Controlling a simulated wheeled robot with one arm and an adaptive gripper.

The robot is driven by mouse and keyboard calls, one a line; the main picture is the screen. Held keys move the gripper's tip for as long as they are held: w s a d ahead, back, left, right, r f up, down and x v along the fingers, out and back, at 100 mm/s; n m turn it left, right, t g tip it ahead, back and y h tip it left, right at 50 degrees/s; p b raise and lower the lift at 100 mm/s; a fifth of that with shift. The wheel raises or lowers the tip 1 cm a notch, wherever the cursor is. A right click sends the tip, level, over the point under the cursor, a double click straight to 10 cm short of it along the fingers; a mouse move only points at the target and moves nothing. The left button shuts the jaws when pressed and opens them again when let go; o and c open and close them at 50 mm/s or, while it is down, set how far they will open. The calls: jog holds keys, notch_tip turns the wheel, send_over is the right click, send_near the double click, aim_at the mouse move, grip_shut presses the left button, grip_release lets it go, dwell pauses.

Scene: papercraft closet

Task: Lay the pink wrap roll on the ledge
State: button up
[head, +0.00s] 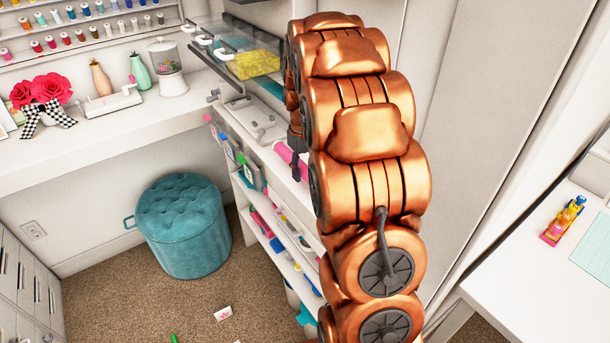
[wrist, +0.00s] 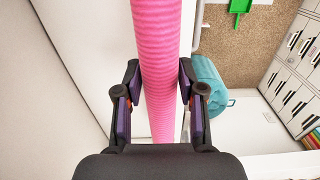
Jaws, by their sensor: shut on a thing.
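The pink wrap roll (wrist: 157,40) runs lengthwise through the middle of the wrist view, between my gripper's dark fingers (wrist: 158,95). My gripper is shut on it. In the head view a short pink piece of the roll (head: 284,153) shows beside my copper arm, over the white shelf unit; the rest is hidden behind the arm. A white ledge (head: 222,103) tops the shelf unit there, with a pale device on it. I cannot tell whether the roll touches the ledge.
Clear trays, one with yellow contents (head: 254,64), jut out above the ledge. Bottles and markers fill the shelf unit's side racks. A teal ottoman (head: 185,225) stands on the carpet at left. A white table (head: 545,270) with small toys is at right.

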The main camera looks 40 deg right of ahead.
aim_at(304, 178)
jog(key=shift+f+p, duration=0.6)
jog(key=shift+f, duration=0.85)
jog(key=shift+f, duration=0.2)
jog(key=o, duration=1.2)
jog(key=shift+c, duration=0.2)
jog(key=shift+r, duration=0.1)
notch_tip(304, 178, up, 11)
jog(key=b, duration=0.3)
jog(key=shift+r, duration=0.55)
jog(key=shift+s, duration=0.1)
